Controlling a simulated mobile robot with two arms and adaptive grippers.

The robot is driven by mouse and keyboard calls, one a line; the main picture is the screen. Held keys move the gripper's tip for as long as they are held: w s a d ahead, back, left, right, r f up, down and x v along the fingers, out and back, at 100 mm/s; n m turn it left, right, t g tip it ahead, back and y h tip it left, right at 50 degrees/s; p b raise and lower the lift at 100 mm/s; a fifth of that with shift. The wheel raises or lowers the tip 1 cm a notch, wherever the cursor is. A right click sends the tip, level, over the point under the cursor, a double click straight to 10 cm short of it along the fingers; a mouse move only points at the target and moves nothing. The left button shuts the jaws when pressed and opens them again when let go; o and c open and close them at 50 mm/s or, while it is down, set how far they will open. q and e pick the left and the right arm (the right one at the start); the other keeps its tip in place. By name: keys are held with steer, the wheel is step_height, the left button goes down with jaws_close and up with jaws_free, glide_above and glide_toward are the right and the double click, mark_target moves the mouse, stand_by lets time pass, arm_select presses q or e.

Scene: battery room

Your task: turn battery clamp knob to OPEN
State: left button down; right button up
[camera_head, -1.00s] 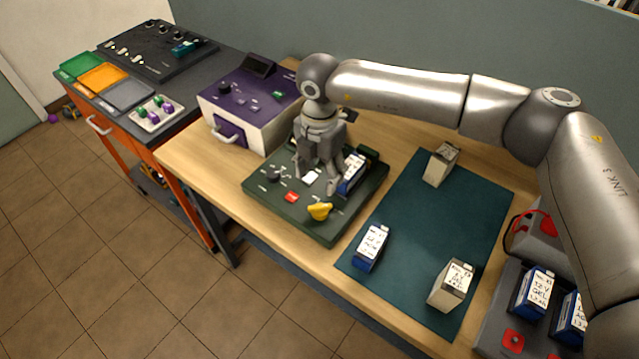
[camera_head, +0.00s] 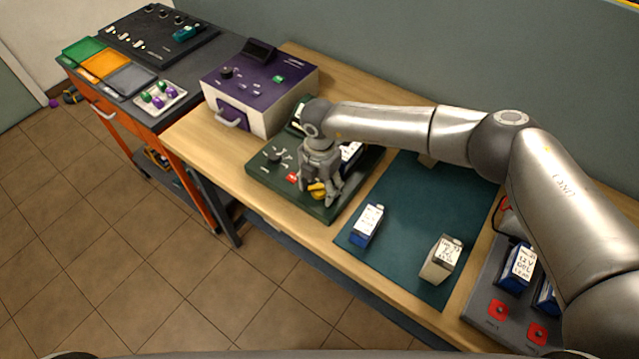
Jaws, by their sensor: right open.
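The dark green clamp board (camera_head: 262,178) lies on the wooden bench. A yellow knob (camera_head: 317,190) sits near its front right corner; I cannot read any OPEN label. My right gripper (camera_head: 320,198) is open and points down over the yellow knob, with its fingers around or just beside it; contact is too small to tell. A dark knob (camera_head: 275,157) and a red button (camera_head: 292,177) are also on the board. A blue-sided battery (camera_head: 350,152) on the board is partly hidden behind my right gripper and arm. My left gripper is not in view.
A teal mat (camera_head: 400,250) to the right holds a blue battery (camera_head: 366,225) and a beige battery (camera_head: 440,260). A purple-topped device (camera_head: 260,85) stands behind the board. A charger tray (camera_head: 485,310) with batteries is at the lower right.

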steer(key=c, duration=0.4)
steer(key=shift+c, duration=1.3)
steer(key=c, duration=0.4)
steer(key=shift+f+n+b, duration=0.2)
steer(key=shift+n+b, duration=0.5)
steer(key=shift+b, duration=0.2)
steer(key=n+b, duration=1.2)
steer(key=b, duration=0.3)
steer(key=shift+f, duration=0.15)
steer(key=shift+n+b, duration=0.75)
steer(key=shift+n, duration=0.15)
arm_select(q)
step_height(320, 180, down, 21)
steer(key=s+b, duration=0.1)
steer(key=b, duration=0.1)
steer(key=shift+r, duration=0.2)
arm_select(e)
steer(key=shift+o, duration=0.9)
steer(key=shift+r+n, duration=0.3)
steer(key=shift+n, duration=1.1)
steer(key=shift+r, duration=0.1)
